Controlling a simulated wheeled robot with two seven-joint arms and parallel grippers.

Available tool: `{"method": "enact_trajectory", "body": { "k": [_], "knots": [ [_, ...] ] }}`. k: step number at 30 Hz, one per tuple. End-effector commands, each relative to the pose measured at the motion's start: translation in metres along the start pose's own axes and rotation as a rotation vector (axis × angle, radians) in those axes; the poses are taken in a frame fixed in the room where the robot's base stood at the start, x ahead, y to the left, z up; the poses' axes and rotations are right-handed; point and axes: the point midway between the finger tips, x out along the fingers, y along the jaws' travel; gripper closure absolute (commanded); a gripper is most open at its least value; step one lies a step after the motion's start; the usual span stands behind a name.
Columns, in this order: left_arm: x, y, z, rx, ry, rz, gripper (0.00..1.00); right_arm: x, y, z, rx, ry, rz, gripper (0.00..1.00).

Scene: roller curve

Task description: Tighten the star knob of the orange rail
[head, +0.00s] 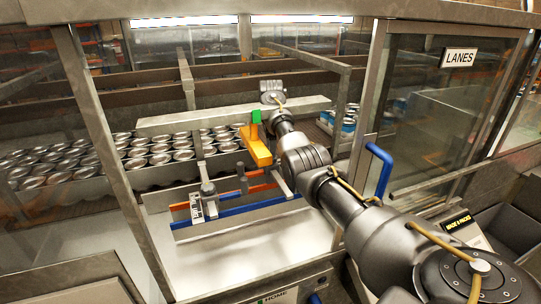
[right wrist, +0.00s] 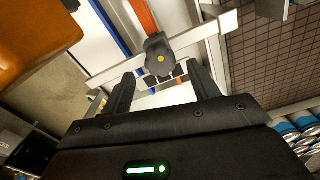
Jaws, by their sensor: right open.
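The orange rail (head: 262,187) runs low across the bay, beside a blue rail (head: 240,211). A dark knob (head: 242,171) stands at the orange rail. In the right wrist view a dark knob with a yellow centre dot (right wrist: 158,55) sits at the end of the orange rail (right wrist: 139,15). My right gripper (right wrist: 160,69) is open, its two dark fingers either side of the knob in the picture. The knob appears beyond the fingertips; I cannot tell whether they touch it. In the head view the fingers cannot be made out. My left gripper is not in view.
An orange block with a green top (head: 257,150) is close to my right wrist. Rows of cans (head: 60,163) lie behind. A blue handle (head: 377,168) and a metal frame flank my right arm.

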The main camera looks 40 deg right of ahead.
Motion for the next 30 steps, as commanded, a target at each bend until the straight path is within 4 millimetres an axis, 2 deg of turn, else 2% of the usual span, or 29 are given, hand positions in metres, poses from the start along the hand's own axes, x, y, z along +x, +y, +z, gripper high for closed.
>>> {"method": "enact_trajectory", "body": {
  "k": [1,3,7,18,28,30],
  "knots": [
    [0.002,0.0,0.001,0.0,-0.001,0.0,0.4,0.009,0.0,0.0,0.0,-0.001,0.0,0.4],
    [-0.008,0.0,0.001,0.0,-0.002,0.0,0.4,0.013,0.0,0.001,0.0,-0.001,0.001,0.4],
    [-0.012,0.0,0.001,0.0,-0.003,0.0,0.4,0.025,0.0,0.0,0.0,-0.001,-0.001,0.4],
    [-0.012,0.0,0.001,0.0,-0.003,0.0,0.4,0.032,0.0,0.0,0.0,-0.001,-0.002,0.4],
    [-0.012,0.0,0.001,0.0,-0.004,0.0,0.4,0.032,-0.001,0.0,0.0,-0.001,-0.003,0.83],
    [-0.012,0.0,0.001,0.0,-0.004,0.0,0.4,0.031,-0.001,0.0,0.0,-0.001,-0.003,0.84]
  ]
}}
